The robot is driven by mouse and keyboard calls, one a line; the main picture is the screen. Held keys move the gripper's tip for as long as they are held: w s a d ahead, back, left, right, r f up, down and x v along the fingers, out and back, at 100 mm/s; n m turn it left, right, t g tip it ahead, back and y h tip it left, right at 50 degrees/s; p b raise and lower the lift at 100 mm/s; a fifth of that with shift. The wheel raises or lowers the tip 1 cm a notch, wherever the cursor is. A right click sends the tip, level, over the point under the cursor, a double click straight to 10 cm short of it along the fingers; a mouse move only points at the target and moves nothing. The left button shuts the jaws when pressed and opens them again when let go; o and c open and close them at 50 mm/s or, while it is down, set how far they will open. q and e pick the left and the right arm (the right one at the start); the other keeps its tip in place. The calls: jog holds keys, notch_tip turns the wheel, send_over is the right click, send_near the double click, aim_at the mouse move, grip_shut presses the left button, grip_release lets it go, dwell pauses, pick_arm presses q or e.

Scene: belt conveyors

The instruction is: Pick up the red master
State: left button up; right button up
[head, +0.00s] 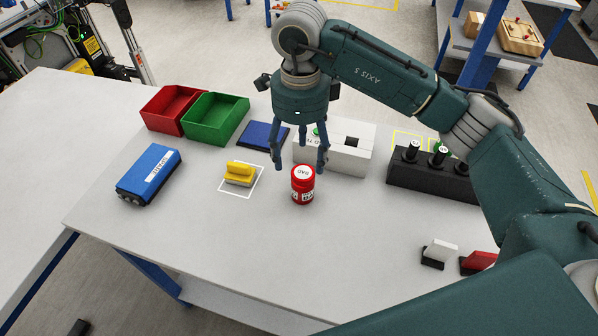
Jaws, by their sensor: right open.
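The red master appears to be the red cylinder (303,187) with a white labelled top, standing upright on the table in the head view. Some lettering also shows on its side. My right gripper (300,166) points down with its fingers spread, over and slightly behind the cylinder in the picture. Nothing is between the fingers that I can see, and I cannot tell its exact height above the cylinder. My left gripper is out of view.
A yellow block (239,172) lies left of the cylinder, and a blue box (150,174) farther left. Behind stand red (168,108) and green (216,118) bins and a white box (352,160). A black holder (432,182) stands right.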

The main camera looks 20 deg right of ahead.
aim_at(303, 173)
jog(key=f, duration=0.2)
jog(key=f+p, duration=0.1)
jog(key=shift+s+f, duration=0.3)
jog(key=shift+f, duration=0.05)
jog(key=f+p, duration=0.1)
jog(key=f, duration=0.2)
jog(key=f+p, duration=0.1)
jog(key=shift+d+f+p, duration=0.25)
jog(key=shift+f+p, duration=0.05)
jog(key=shift+f, duration=0.1)
jog(key=shift+w+f, duration=0.1)
jog(key=shift+f, duration=0.35)
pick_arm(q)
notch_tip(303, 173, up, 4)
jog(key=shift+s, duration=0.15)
pick_arm(e)
jog(key=c, duration=1.6)
jog(key=shift+o, duration=0.2)
jog(key=shift+w, duration=0.1)
